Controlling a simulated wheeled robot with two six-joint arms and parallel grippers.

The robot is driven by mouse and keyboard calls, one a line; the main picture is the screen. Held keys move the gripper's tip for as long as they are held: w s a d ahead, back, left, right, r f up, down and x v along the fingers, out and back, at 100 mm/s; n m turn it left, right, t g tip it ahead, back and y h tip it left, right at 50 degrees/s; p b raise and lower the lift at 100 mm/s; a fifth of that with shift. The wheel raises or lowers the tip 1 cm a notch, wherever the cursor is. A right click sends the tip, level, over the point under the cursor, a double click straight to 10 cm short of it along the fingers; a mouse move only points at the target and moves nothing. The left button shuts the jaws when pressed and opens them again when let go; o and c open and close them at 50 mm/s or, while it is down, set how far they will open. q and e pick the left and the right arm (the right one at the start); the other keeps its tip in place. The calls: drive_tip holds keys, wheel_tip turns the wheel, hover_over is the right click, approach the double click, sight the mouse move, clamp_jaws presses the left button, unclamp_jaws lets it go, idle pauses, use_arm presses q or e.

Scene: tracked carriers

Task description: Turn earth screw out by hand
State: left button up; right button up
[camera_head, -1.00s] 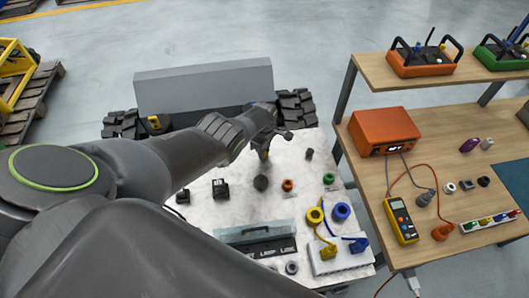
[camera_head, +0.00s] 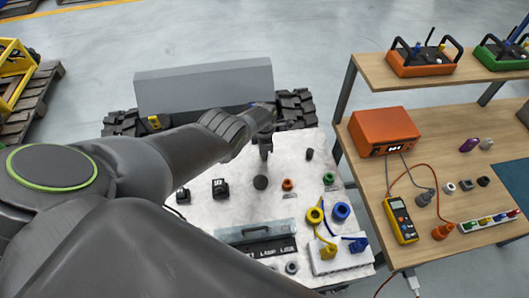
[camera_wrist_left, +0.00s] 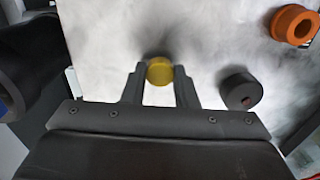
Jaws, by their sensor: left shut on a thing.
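The earth screw shows as a round yellow knob (camera_wrist_left: 159,71) in the left wrist view, near the far edge of the pale carrier top (camera_head: 220,208). My left gripper (camera_wrist_left: 159,84) has one dark finger on each side of the knob and is shut on it. In the head view my left gripper (camera_head: 264,154) points down at the top's far part and hides the knob. The knob's lower part and any thread are hidden. My right gripper is in neither view.
A black round knob (camera_head: 260,182), an orange ring (camera_head: 287,184) and a green ring (camera_head: 328,178) stand near the gripper. Yellow (camera_head: 314,215) and blue (camera_head: 340,211) rings are nearer. A wooden bench (camera_head: 455,190) with an orange box (camera_head: 384,130) stands right.

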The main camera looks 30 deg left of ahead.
use_arm(q)
drive_tip(key=n, duration=0.6)
drive_tip(key=o, duration=0.8)
